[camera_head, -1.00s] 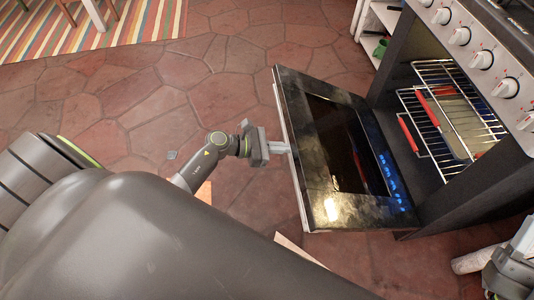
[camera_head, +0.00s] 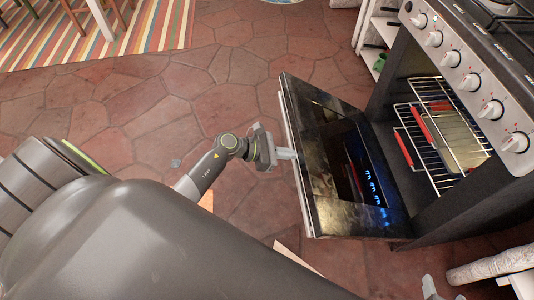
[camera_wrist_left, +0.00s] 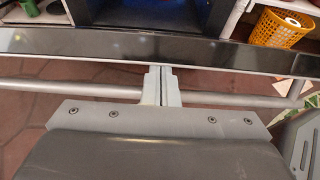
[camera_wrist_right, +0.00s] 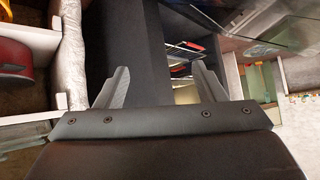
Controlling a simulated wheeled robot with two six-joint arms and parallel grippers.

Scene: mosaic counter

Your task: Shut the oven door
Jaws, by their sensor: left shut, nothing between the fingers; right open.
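The oven door (camera_head: 322,165) is dark with a glass window and hangs partly open, tilted outward from the oven (camera_head: 400,185). A pale handle bar (camera_wrist_left: 60,88) runs along its outer side. My left gripper (camera_head: 287,154) is shut and empty, with its fingertips at the outer side of the door near the handle. In the left wrist view the closed fingers (camera_wrist_left: 161,76) overlap the bar and reach the door's edge; I cannot tell exact contact. My right gripper (camera_wrist_right: 162,82) is open and empty, facing the dark oven side; only a bit of it shows at the head view's bottom right.
Wire racks (camera_head: 436,140) with red-handled items and a tray sit inside the oven. Knobs (camera_head: 450,58) line its front panel. A white shelf unit (camera_head: 378,35) stands beyond it. An orange basket (camera_wrist_left: 280,28) shows in the left wrist view. The tiled floor (camera_head: 150,110) is largely clear.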

